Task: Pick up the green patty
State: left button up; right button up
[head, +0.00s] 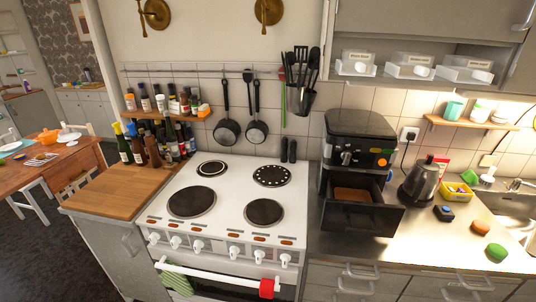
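The green patty (496,252) is a small green disc-like piece. It lies on the steel counter at the right, near the front edge, and nothing touches it. Neither of my grippers shows in the head view.
An orange-brown piece (481,227) lies just behind the green one. A small dark blue item (443,213) and a kettle (423,182) stand to the left. The air fryer (360,140) has its drawer (345,219) pulled out. A sink (515,208) is at the right. The counter's front strip is clear.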

aim_at(497, 250)
jog(key=z, duration=1.95)
jog(key=i+u, duration=0.1)
jog(key=u, duration=0.5)
jog(key=i+l+u, duration=0.15)
jog(key=l+u, duration=0.25)
jog(key=i+l+u, duration=0.15)
jog(key=l+u, duration=0.7)
